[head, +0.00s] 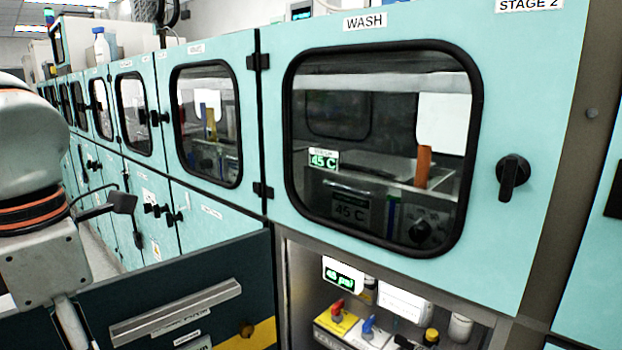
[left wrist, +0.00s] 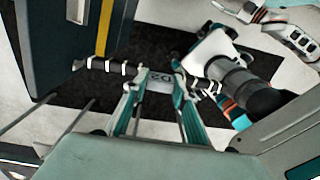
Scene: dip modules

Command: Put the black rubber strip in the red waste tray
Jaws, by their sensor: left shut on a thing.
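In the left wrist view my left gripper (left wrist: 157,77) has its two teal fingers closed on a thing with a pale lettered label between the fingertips. A black bar with white bands (left wrist: 103,65) sticks out on both sides of the fingertips and appears to be part of this held thing. I cannot tell for sure that it is the black rubber strip. In the head view my left arm stands at the left edge, with its gripper out of frame. I cannot make out the red waste tray in either view. My right gripper is not in view.
A teal cabinet with a closed WASH window (head: 385,145) and black knob (head: 512,177) fills the head view's right. Below it is an open bay with a gauge (head: 343,275) and small valves. A dark panel with a metal handle (head: 175,312) stands at lower left.

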